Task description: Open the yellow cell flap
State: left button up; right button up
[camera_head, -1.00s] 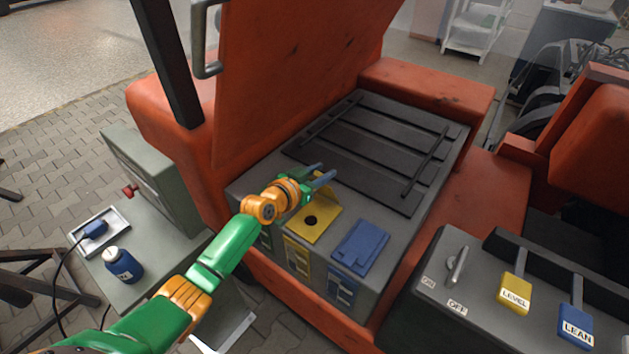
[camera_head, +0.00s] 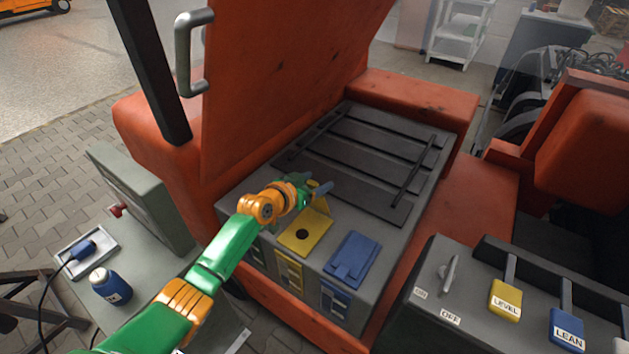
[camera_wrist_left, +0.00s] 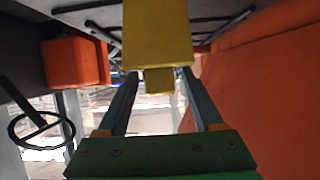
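The yellow cell flap (camera_head: 321,203) stands raised at the back of a yellow plate with a dark round hole (camera_head: 302,234), on top of the grey battery box. My left gripper (camera_head: 319,188) is at the upper part of the raised flap. In the left wrist view the flap (camera_wrist_left: 157,35) hangs down from the top, its narrow tab (camera_wrist_left: 158,81) between the two fingers. The fingers of my left gripper (camera_wrist_left: 158,95) are apart, with a gap on each side of the tab. My right gripper is out of view.
A closed blue flap (camera_head: 352,259) lies right of the yellow plate. The raised orange cover (camera_head: 285,80) stands behind and left of my arm. A lever panel (camera_head: 455,300) is at lower right. A blue bottle (camera_head: 111,287) stands on the grey bench at left.

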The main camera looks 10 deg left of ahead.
pick_arm(q)
jog(key=shift+r, duration=0.1)
jog(key=shift+s+a+r, duration=0.15)
jog(key=shift+s+r, duration=0.05)
jog(key=shift+s, duration=0.1)
jog(key=p+v, duration=0.1)
jog(key=v, duration=0.5)
jog(key=shift+s, duration=0.2)
jog(key=shift+f, duration=0.1)
